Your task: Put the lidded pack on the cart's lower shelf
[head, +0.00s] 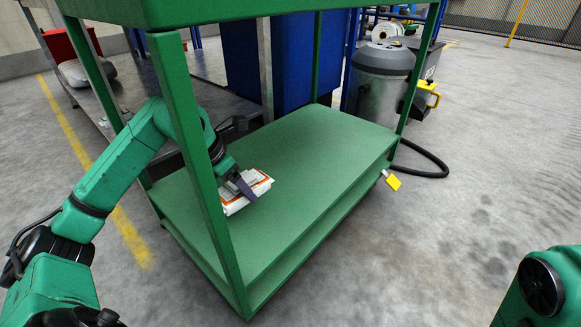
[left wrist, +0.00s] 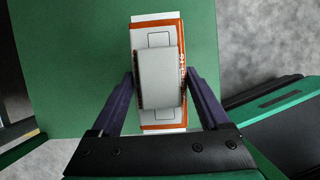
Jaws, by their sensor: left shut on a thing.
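The lidded pack (head: 250,189) is a white pack with orange edging and a pale grey lid. It is at the left part of the green cart's lower shelf (head: 310,160). In the left wrist view the pack (left wrist: 159,78) lies between the two dark fingers, over the green shelf surface (left wrist: 80,70). My left gripper (head: 241,187) reaches in past the cart's front left post and is shut on the pack. The picture does not clearly show whether the pack's underside touches the shelf. My right gripper is not in view; only part of my right arm shows at lower right.
Green posts (head: 195,160) stand at the cart's corners, with an upper shelf (head: 200,12) overhead. A grey vacuum (head: 378,85) with a black hose stands behind. Most of the lower shelf is clear.

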